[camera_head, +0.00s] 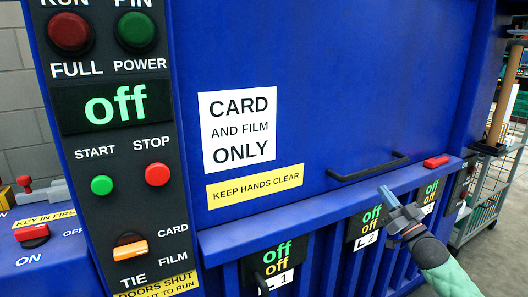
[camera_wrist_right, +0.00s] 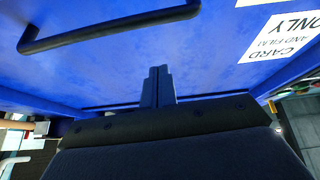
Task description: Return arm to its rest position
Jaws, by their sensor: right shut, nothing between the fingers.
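My right gripper (camera_head: 389,197) comes in from the lower right in the head view, in front of the blue machine (camera_head: 330,90). Its fingers are shut with nothing between them. In the right wrist view the closed fingertips (camera_wrist_right: 158,82) point at the blue front. The black door handle (camera_head: 368,168) is a little above and left of the fingertips, apart from them in the head view. The handle also shows in the right wrist view (camera_wrist_right: 110,28). My left gripper is not in view.
A control panel (camera_head: 115,160) with START and STOP buttons and "off" displays stands at left. A red key switch (camera_head: 32,235) sits far left. A red latch-like piece (camera_head: 436,161) lies on the ledge. A wire cage trolley (camera_head: 490,190) stands at right, with bare floor in front of it.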

